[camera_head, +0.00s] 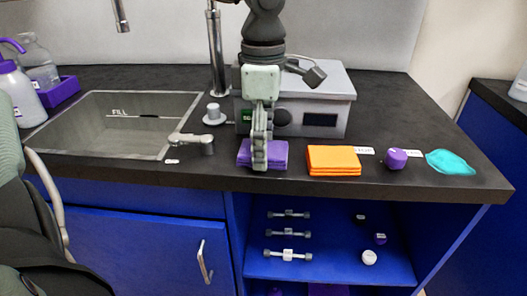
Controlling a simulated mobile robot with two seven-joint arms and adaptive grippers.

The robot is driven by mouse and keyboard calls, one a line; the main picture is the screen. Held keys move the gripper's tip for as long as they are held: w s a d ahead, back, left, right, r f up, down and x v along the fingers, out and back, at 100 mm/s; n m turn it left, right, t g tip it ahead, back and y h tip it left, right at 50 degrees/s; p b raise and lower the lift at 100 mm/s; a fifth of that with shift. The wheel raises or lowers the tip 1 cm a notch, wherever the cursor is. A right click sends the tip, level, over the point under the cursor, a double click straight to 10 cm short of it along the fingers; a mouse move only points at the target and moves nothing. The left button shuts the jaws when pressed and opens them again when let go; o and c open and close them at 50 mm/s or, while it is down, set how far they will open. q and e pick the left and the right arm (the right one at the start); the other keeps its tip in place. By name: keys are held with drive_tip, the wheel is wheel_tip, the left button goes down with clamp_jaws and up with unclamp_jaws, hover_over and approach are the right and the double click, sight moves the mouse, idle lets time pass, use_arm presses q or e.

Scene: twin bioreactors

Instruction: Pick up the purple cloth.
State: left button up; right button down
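The purple cloth (279,153) lies folded on the dark counter near its front edge, left of the orange cloth. My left gripper (260,160) comes down from above, directly over and in front of the middle of the purple cloth, and hides part of it. Its fingers point down and are seen edge-on, one behind the other, so the gap between them does not show. Whether they touch or hold the cloth cannot be told. My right gripper is not in view.
A folded orange cloth (334,160), a purple roll (396,159) and a teal item (452,162) lie to the right. A grey box device (330,95) stands close behind the gripper. A sink (120,125) and small grey tap fitting (192,141) are to the left.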

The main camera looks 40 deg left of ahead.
use_arm(q)
drive_tip(key=c, duration=0.5)
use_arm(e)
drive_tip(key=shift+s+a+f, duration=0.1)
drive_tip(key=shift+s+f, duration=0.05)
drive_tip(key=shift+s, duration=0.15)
use_arm(q)
drive_tip(key=shift+c, duration=0.2)
drive_tip(key=shift+r, duration=0.1)
